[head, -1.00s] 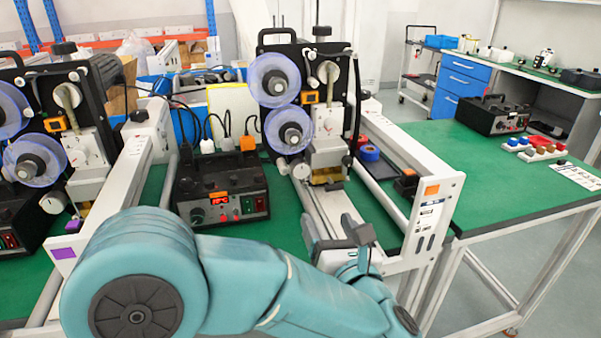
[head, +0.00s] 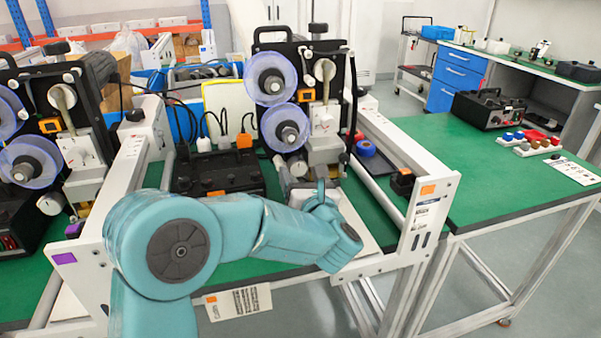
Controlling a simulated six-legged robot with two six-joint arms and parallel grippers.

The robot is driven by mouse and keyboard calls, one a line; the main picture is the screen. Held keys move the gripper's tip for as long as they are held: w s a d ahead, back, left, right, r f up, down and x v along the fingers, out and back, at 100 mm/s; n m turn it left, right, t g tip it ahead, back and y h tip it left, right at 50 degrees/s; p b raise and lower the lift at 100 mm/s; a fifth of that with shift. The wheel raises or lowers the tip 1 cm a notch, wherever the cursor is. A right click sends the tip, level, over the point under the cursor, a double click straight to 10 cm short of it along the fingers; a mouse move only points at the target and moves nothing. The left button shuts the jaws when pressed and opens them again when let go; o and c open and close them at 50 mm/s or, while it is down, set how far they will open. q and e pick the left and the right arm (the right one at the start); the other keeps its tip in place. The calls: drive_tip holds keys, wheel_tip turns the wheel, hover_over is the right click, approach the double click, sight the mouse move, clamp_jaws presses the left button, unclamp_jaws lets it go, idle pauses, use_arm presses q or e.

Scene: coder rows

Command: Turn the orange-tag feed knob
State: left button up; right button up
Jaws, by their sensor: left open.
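The orange-tag station has an orange tag (head: 428,190) on its rail's end plate. Its black coder unit (head: 340,95) stands upright on the rails, with two clear-blue reels. A silver knob (head: 298,166) shows low on the unit's front; I take it for the feed knob. My left gripper (head: 290,183) is open and empty just below and in front of that knob. I cannot tell whether its fingers touch or surround the knob, as my wrist partly hides them. My right gripper is not in view.
A black control box (head: 215,176) with orange marks stands left of the unit, its lower front hidden by my arm. A purple-tag station (head: 64,258) is at left. White rails (head: 400,150) flank the unit. The green table (head: 440,150) at right has free room.

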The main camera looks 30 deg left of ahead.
use_arm(q)
drive_tip(key=shift+w+a, duration=0.25)
drive_tip(key=shift+a, duration=0.1)
drive_tip(key=c, duration=1)
drive_tip(key=shift+c, duration=0.2)
